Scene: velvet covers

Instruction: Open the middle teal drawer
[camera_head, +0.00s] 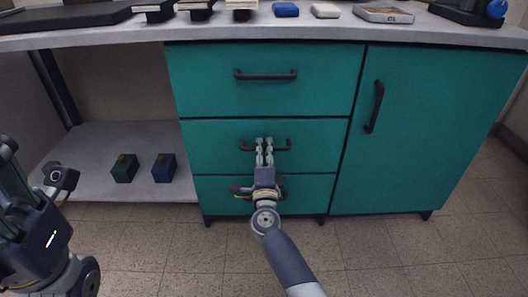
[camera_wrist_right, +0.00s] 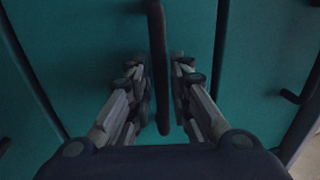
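The middle teal drawer (camera_head: 215,134) is shut, flush in the cabinet front, with a dark horizontal bar handle (camera_head: 282,147). My right gripper (camera_head: 264,146) is at this handle. In the right wrist view the handle (camera_wrist_right: 157,45) passes between the two fingers (camera_wrist_right: 160,78), one on each side. Small gaps show beside the bar, so the fingers look open and not clamped on it. My left gripper (camera_head: 35,168) is at the left edge of the head view, fingers spread and empty, away from the drawers.
A teal drawer (camera_head: 205,75) above and another below (camera_head: 214,190) are shut. A teal door (camera_head: 420,130) with a vertical handle is at right. Several items lie on the countertop (camera_head: 300,33).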

